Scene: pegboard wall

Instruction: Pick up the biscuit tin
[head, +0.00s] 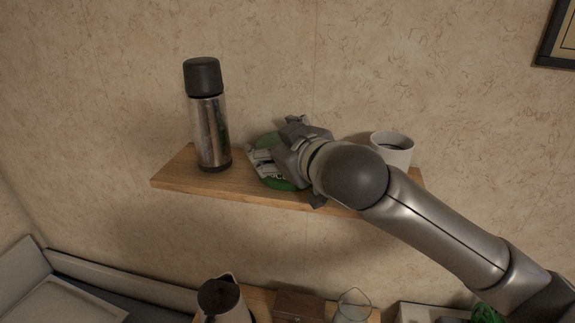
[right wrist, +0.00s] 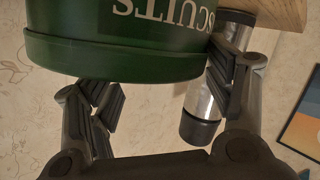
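The green biscuit tin (head: 279,184) stands on the wooden wall shelf, largely hidden behind my right gripper (head: 284,152) in the head view. In the right wrist view the tin (right wrist: 120,58) fills the upper left, with pale lettering upside down on its side. My right gripper also shows there (right wrist: 166,98), its two fingers spread wide apart at the tin. I cannot tell whether either finger touches it. My left gripper is not in view.
A steel flask with a black cap (head: 208,120) stands left of the tin on the shelf (head: 180,180). A white mug (head: 394,150) stands to the right, close behind my right arm. A kettle (head: 222,298), a brown box (head: 300,306) and a glass (head: 353,306) are below.

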